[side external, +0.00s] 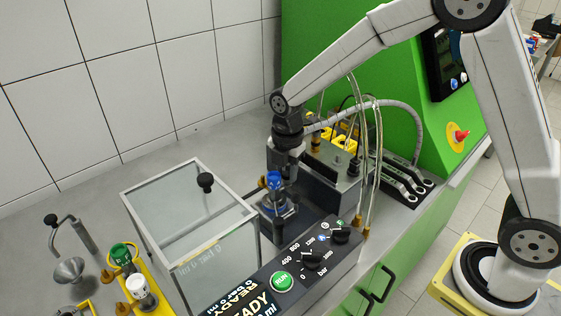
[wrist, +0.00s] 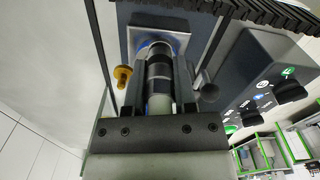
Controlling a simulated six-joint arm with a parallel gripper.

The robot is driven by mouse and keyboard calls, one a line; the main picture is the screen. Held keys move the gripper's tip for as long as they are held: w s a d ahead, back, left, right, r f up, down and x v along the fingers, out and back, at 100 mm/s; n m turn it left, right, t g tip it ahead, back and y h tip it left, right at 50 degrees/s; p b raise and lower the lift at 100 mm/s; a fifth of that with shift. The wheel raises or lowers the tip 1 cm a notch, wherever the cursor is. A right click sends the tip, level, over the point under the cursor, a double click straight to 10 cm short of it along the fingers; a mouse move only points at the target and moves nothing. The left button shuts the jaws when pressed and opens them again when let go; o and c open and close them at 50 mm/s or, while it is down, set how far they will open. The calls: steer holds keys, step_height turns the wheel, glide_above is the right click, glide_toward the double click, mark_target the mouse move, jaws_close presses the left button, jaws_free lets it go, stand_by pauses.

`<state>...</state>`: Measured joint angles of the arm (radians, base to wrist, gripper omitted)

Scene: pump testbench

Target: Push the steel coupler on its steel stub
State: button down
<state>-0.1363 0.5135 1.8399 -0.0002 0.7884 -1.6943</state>
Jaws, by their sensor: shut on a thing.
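In the wrist view, my gripper (wrist: 158,68) is shut, with its two dark fingers on either side of a grey cylindrical part with dark bands, which looks like the steel coupler (wrist: 159,85). The part lies along the fingers, and its far end points at a grey-blue block (wrist: 181,40) with blue around it. I cannot make out the steel stub or whether the coupler touches it. In the side view, my gripper (side external: 283,188) points down beside a blue-topped fitting (side external: 274,180) over the dark bench; the coupler cannot be told apart there.
A brass knob (wrist: 122,73) sits close left of the fingers, and a dark ball-ended lever (wrist: 208,91) close right. A clear framed box (side external: 190,213) stands left of the gripper, and a control panel (side external: 311,262) in front. Hoses (side external: 377,150) hang at right.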

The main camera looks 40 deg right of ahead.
steer(key=shift+f, duration=0.2)
stand_by(0.6)
steer(key=shift+c, duration=1.7)
jaws_free()
steer(key=shift+r, duration=3.55)
steer(key=s+d+f+m+t, duration=0.1)
steer(key=s+d+f+m, duration=0.1)
steer(key=s+m, duration=0.6)
steer(key=s+d+f+m+t, duration=0.1)
steer(key=s+d+f+m, duration=0.2)
steer(key=s+m, duration=0.5)
steer(key=d+m, duration=0.1)
steer(key=m, duration=0.4)
steer(key=shift+f+t, duration=0.3)
steer(key=shift+f, duration=0.05)
